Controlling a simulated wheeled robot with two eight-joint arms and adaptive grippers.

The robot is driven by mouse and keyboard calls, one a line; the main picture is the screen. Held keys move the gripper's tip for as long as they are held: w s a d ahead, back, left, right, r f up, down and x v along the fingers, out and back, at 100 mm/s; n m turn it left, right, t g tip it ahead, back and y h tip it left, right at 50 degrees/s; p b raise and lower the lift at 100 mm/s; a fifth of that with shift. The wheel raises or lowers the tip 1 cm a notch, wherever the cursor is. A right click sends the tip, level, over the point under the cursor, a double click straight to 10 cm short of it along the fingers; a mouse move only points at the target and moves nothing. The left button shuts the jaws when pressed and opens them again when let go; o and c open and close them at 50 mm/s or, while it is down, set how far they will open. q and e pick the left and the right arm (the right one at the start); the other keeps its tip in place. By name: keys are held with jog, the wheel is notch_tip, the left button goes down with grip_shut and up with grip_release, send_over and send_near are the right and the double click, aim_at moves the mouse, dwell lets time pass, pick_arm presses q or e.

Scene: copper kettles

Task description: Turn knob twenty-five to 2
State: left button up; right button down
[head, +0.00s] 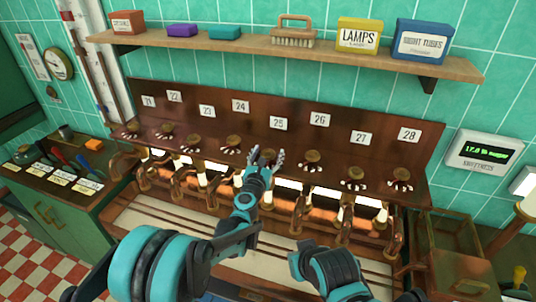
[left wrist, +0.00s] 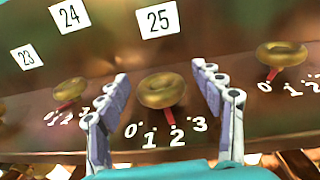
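Knob twenty-five (left wrist: 162,92) is a round brass knob below the white 25 label (left wrist: 161,21), with a red pointer at its front edge. In the left wrist view the pointer aims at the 2 of its white 0 to 3 scale (left wrist: 176,137). My left gripper (head: 266,157) is open, with one finger on each side of this knob; gaps show between the fingers and the knob in the left wrist view (left wrist: 166,96). In the head view the gripper largely hides the knob. My right arm shows at the bottom, but its gripper is not in view.
Knob 24 (left wrist: 70,90) and knob 26 (left wrist: 282,54) stand close on either side, their pointers toward 0. Copper taps (head: 182,187) line the front below the panel. A shelf (head: 245,48) with boxes and a brush hangs above.

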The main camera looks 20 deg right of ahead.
pick_arm(q)
jog(key=v, duration=1.2)
